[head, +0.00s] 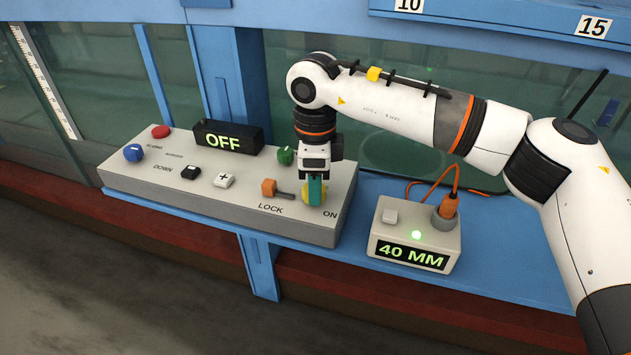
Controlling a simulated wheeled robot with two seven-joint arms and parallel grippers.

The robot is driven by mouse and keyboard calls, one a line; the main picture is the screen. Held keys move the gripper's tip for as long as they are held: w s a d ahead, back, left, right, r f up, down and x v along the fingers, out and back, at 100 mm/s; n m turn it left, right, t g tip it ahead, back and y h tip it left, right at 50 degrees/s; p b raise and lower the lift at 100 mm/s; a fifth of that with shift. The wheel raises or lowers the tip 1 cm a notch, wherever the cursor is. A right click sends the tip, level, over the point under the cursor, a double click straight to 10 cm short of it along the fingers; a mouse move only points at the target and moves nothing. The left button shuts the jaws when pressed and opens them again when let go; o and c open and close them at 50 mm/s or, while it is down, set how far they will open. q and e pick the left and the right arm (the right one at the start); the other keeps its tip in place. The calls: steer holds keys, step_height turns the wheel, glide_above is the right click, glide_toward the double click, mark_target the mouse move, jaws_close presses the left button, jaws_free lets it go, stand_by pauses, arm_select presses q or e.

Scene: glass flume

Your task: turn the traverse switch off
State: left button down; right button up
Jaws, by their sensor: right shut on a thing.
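A grey control panel (215,212) stands on a blue ledge in the head view. A round yellow switch (307,193) sits at its right end, between the words LOCK and ON. My right gripper (315,185) points down from above and is shut on this switch. A teal part shows at the jaws; I cannot tell whether it belongs to the switch or the fingers. The gripper hides the switch's top and any marking there. A black display (228,138) at the panel's back reads OFF in green. My left gripper is not in view.
The panel also has a red button (160,131), a blue knob (133,152), a green knob (286,156) and an orange lever (271,188). A grey box (385,235) reading 40 MM, with an orange cable, stands to the right. Glass walls rise behind.

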steer(key=o, duration=1)
steer(key=shift+c, duration=0.2)
step_height(320, 180, up, 12)
steer(key=shift+b, duration=0.4)
